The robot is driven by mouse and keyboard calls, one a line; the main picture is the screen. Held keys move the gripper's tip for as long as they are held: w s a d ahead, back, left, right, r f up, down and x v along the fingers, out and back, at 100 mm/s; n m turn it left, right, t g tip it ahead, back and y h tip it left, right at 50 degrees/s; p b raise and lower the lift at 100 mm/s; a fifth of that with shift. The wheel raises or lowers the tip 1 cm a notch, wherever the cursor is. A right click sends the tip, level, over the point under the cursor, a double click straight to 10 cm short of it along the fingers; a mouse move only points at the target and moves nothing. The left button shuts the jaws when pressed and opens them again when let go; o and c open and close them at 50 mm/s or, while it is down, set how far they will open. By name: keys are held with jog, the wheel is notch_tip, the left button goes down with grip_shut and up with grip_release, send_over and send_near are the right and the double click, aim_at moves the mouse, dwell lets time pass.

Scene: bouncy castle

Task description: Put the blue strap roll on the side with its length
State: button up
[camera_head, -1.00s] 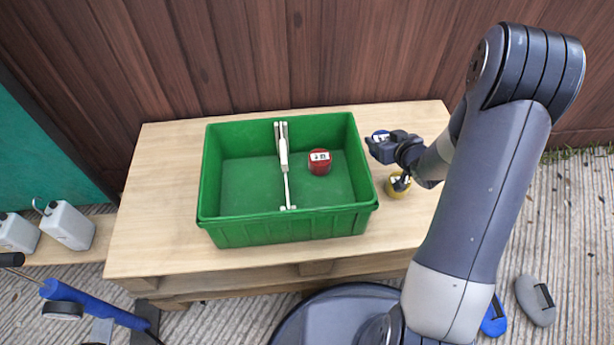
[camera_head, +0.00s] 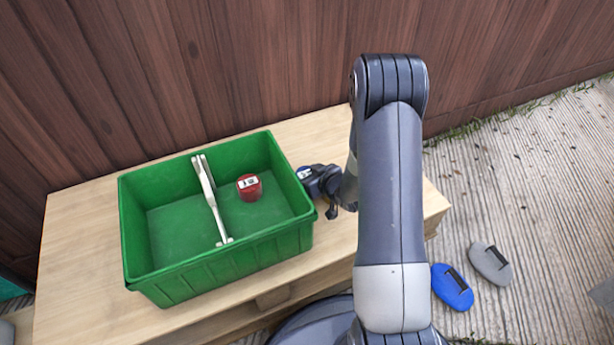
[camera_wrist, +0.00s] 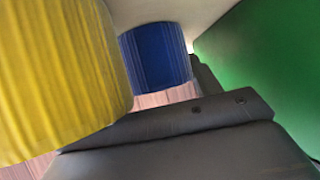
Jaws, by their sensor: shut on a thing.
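The blue strap roll (camera_head: 304,173) with a white label on top is at the tip of my gripper (camera_head: 313,178), just outside the green box's right wall. My gripper is shut on it. In the wrist view the blue roll (camera_wrist: 155,55) stands beyond the dark gripper body, with the green wall to its right. The green box (camera_head: 180,283) is split by a white divider (camera_head: 209,200). A red roll (camera_head: 249,187) with a label lies in the right compartment. The left compartment is empty.
A yellow roll (camera_wrist: 60,75) is very close at the left of the wrist view; my arm hides it in the head view. The wooden table (camera_head: 75,245) is bare left of the box. Blue (camera_head: 452,287) and grey (camera_head: 490,263) pieces lie on the ground at right.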

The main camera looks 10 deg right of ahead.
jog(key=shift+r, duration=0.1)
jog(key=shift+f, duration=0.2)
jog(key=o, duration=1.1)
jog(key=shift+c, duration=0.2)
jog(key=shift+r, duration=0.15)
